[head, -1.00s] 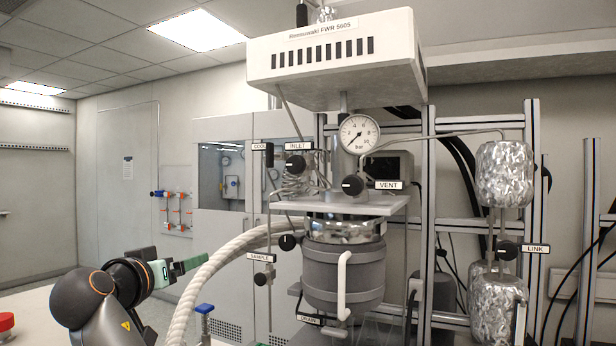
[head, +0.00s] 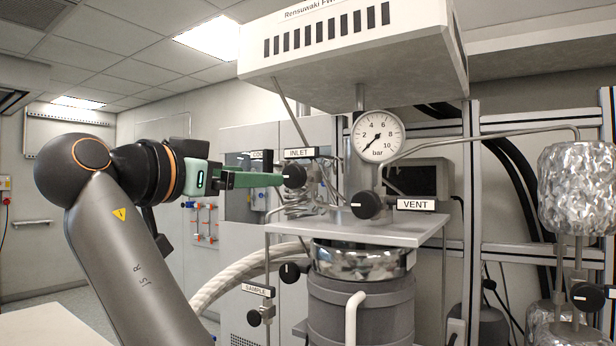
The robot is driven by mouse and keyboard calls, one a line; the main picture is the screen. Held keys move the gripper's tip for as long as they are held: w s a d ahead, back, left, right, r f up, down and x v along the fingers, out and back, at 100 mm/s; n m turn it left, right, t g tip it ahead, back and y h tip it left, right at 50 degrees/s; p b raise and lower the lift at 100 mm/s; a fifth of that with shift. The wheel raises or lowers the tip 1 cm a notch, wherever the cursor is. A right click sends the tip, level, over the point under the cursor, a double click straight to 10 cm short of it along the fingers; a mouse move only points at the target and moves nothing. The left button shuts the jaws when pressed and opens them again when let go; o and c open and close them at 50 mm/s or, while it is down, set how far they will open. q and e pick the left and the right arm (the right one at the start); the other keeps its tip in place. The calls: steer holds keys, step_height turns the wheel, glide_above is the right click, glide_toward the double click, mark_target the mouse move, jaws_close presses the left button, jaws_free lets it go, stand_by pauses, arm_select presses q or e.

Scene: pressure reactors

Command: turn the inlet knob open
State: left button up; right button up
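The inlet knob (head: 294,175) is a round black knob with a light pointer mark, just below the INLET label (head: 300,153), left of the pressure gauge (head: 378,136).
The vent knob (head: 366,205) sits lower right beside the VENT label (head: 416,204). A metal shelf plate (head: 400,230) lies below both knobs. Coiled tubing (head: 300,205) hangs under the inlet knob. A white housing (head: 350,55) overhangs the gauge. A thick white hose (head: 235,275) runs below my arm.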

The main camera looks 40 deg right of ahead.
mark_target(291, 174)
steer(key=p+x, duration=0.2)
steer(key=x, duration=0.9)
steer(key=shift+s+d+r+p, duration=0.15)
steer(key=shift+r+p, duration=0.05)
steer(key=shift+p, duration=0.1)
steer(key=shift+w+d+f, duration=0.1)
steer(key=shift+w+d, duration=0.15)
steer(key=shift+d, duration=0.3)
jaws_close()
